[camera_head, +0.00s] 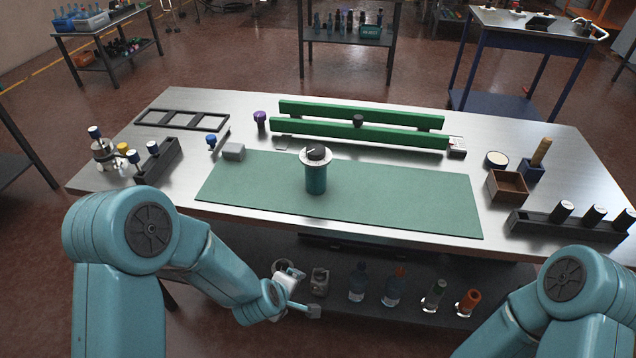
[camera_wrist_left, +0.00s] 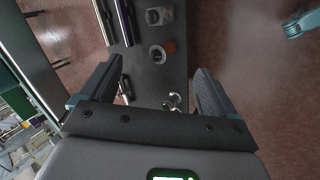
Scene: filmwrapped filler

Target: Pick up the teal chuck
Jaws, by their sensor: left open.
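The teal chuck (camera_head: 316,180) stands upright on the green mat (camera_head: 400,195) in the middle of the bench. It has a teal cylindrical body, a pale flange and a dark top. My left gripper (camera_head: 314,311) is low in front of the bench's near edge, well short of the chuck and below the bench top. In the left wrist view my left gripper (camera_wrist_left: 155,80) has its two dark fingers wide apart with nothing held; the chuck is not seen there. My right arm shows at the lower right, but its gripper is out of view.
Green rails (camera_head: 360,132) lie behind the mat. A wooden box (camera_head: 507,187) and a dark holder (camera_head: 565,226) stand at the right. A lower shelf (camera_head: 335,285) holds bottles near my left gripper.

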